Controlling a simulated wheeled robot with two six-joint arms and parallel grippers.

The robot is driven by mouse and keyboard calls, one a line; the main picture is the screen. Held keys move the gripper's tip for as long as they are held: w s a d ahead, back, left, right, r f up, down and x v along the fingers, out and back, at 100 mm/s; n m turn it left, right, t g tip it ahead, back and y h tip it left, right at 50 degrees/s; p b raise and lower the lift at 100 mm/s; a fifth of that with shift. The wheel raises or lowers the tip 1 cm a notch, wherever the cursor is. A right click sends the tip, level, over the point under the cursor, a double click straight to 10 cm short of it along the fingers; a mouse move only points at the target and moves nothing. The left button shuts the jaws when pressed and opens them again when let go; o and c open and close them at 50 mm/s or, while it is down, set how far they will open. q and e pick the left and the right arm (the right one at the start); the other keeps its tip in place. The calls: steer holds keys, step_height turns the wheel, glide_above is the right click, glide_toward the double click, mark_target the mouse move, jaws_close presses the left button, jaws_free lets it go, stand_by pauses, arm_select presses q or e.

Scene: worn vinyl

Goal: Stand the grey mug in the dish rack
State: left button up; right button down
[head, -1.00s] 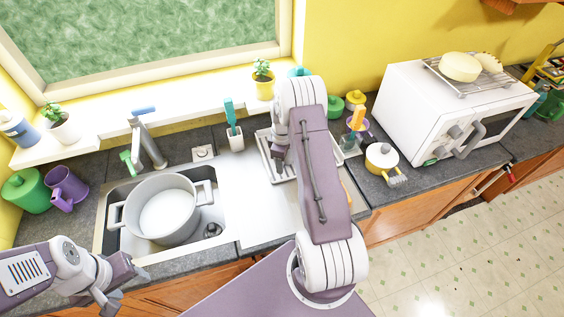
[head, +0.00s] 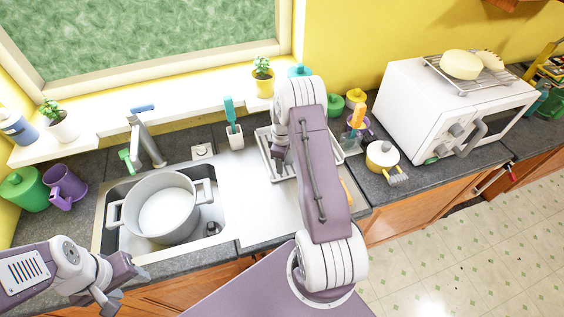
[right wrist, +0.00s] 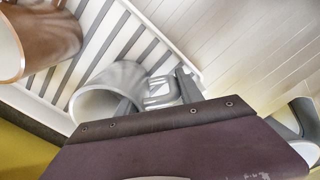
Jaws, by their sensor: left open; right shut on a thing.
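The grey mug (right wrist: 112,88) shows in the right wrist view, tilted, with its round opening toward the lower left. My right gripper (right wrist: 160,92) is shut on it near its handle. The dish rack's pale slats (right wrist: 98,22) lie behind the mug; I cannot tell whether the mug touches them. In the head view my right arm hides the mug, the right gripper and much of the dish rack (head: 266,152). My left gripper (head: 122,284) is open and empty in front of the sink.
A brown mug-like thing (right wrist: 45,42) is close to the grey mug at the rack. A large pot (head: 160,208) stands in the sink.

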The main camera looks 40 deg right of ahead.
steer(key=c, duration=0.7)
jaws_free()
steer(key=shift+r, duration=0.1)
steer(key=shift+r+p, duration=3.05)
steer(key=shift+r, duration=0.85)
